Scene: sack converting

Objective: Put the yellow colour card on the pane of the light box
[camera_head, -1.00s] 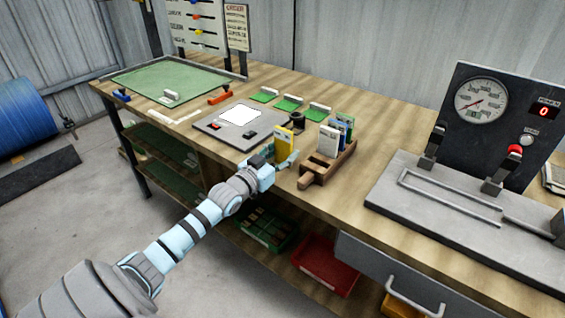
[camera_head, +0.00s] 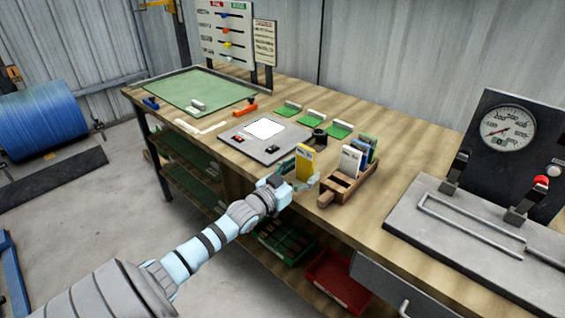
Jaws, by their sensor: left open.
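The yellow colour card (camera_head: 304,164) stands upright near the bench's front edge, between the light box (camera_head: 284,151) and the wooden card rack (camera_head: 364,186). The white pane (camera_head: 264,128) of the light box is bare. My left gripper (camera_head: 304,183) is open, with its fingers at the card's lower part. The fingers hide the card's bottom edge, so I cannot tell whether they touch it or what it rests on. My right gripper is not in view.
A dark round cup (camera_head: 317,138) and several green pads (camera_head: 339,130) lie behind. A green mat (camera_head: 200,90) is at the far left, a gauge press (camera_head: 470,215) at the right.

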